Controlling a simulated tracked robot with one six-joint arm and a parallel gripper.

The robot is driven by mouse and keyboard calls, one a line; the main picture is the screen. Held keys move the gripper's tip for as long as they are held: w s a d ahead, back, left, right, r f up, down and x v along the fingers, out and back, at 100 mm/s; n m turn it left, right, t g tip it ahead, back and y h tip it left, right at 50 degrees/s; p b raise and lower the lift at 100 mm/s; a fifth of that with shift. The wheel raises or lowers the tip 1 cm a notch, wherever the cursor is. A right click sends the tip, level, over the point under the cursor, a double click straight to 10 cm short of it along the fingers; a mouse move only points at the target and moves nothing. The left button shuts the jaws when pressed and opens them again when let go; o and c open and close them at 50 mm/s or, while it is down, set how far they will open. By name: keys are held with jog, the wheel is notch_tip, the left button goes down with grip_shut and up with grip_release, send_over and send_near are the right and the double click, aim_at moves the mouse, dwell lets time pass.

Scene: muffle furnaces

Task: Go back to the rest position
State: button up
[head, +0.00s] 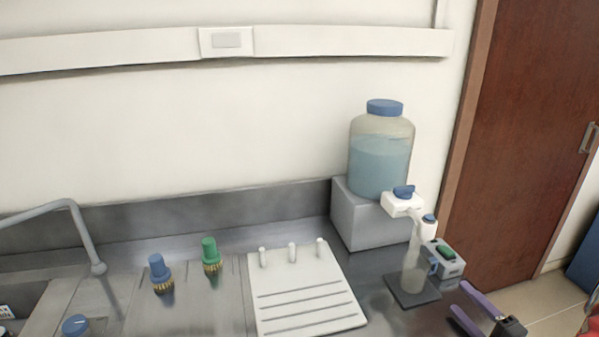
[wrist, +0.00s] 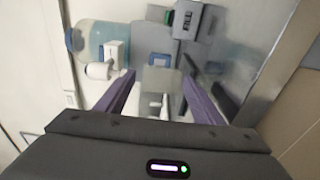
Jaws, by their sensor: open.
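My gripper (head: 456,296) shows at the lower right of the head view, with two purple fingers spread apart over the right end of the counter. In the wrist view my gripper (wrist: 158,76) is open, with nothing held between the fingers. The rest of my arm is mostly outside the head view.
A large blue-capped jar (head: 380,150) stands on a grey block (head: 362,222). A small grey device (head: 447,262) with a green top is behind my gripper. A white board with pegs (head: 300,290), blue brush (head: 160,272), green brush (head: 211,254) and tap (head: 85,235) are farther left.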

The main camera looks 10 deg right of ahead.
jog(key=w+a+r+n+g+y, duration=0.1)
jog(key=a+r+n+g+y, duration=0.2)
jog(key=a+n, duration=0.4)
jog(key=w+a+r+n+g+y, duration=0.1)
jog(key=a+r+n+g+y, duration=0.15)
jog(key=a+n, duration=0.55)
jog(key=w+a+r+n+g+y, duration=0.1)
jog(key=a+r+n+g+y, duration=0.2)
jog(key=a, duration=0.7)
jog(key=s+a+n+g+h, duration=0.2)
jog(key=s+a+n+g, duration=0.45)
jog(key=a+n, duration=0.55)
jog(key=s+r+n+t+h, duration=0.1)
jog(key=s+r+n+h, duration=0.3)
jog(key=n, duration=0.7)
jog(key=s+r+n+t+h, duration=0.1)
jog(key=s+r+n+h, duration=0.2)
jog(key=n, duration=0.9)
jog(key=shift+s+a+r+t+h, duration=0.3)
jog(key=shift+s+a+r+h, duration=0.1)
jog(key=shift+h, duration=0.15)
